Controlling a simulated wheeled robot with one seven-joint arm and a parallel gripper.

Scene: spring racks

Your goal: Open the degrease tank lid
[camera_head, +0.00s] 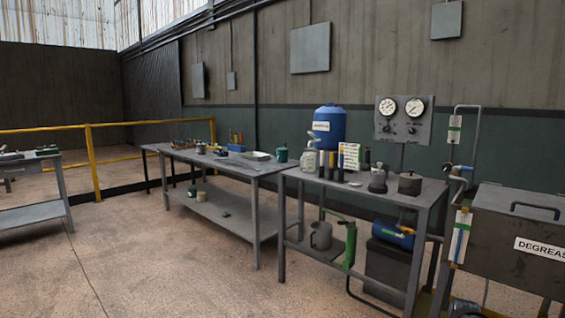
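The degrease tank (495,255) stands at the right edge of the head view, partly cut off by the frame. It is a dark grey metal box with a white label (540,248) that reads "DEGREAS". Its lid (510,199) lies flat on top and looks closed, with a dark bar handle (535,211). My gripper is not in view.
A grey table (428,190) with a blue drum (329,127) and several bottles stands left of the tank. A longer workbench (215,162) continues further left. A yellow rail (88,150) runs behind. The concrete floor (150,265) in front is clear.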

